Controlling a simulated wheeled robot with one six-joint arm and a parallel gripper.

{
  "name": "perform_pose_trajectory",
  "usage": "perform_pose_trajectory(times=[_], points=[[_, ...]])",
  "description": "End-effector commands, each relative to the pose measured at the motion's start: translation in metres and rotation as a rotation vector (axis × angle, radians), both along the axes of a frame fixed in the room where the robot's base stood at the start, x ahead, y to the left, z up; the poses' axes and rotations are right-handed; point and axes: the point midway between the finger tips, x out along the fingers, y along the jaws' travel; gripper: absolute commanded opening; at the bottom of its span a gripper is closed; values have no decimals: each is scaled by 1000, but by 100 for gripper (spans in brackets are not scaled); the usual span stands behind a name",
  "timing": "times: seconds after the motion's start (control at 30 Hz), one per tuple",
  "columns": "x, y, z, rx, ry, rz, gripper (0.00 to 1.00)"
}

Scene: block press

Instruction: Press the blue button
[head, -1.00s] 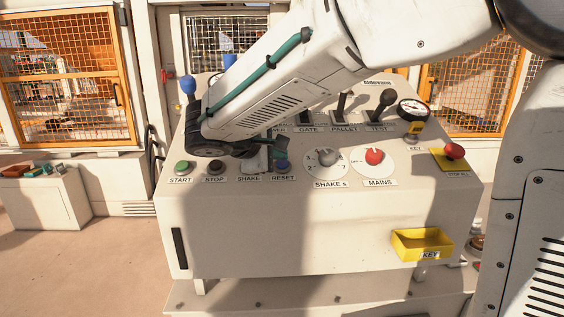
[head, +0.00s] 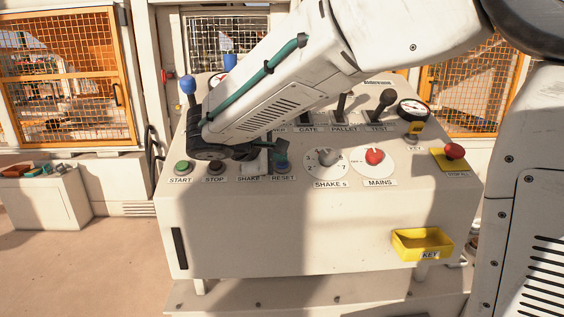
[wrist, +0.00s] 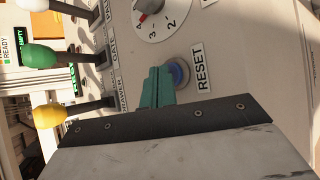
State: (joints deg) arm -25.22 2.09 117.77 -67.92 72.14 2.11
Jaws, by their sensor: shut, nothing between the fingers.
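The blue button (head: 282,167) sits above the RESET label on the sloped panel of the white console (head: 300,220). In the wrist view the blue button (wrist: 180,73) shows beside the RESET label, partly hidden by my fingers. My gripper (head: 280,160) has teal fingers, shut with nothing between them. In the wrist view my gripper (wrist: 160,72) has its tips over the edge of the button. I cannot tell whether they touch it.
The green START button (head: 182,167) and the dark STOP button (head: 215,168) are to the left. The SHAKE dial (head: 325,160) and red MAINS knob (head: 374,156) are to the right. Levers (head: 383,103) stand behind. A yellow key tray (head: 422,243) hangs in front.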

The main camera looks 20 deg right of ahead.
Motion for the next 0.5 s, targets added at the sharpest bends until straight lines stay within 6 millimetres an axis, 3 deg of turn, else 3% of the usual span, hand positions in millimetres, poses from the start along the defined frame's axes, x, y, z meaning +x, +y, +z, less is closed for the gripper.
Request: perform_pose_trajectory(times=[0.5], points=[[-1, 0, 1, 0, 0, 0, 0]])
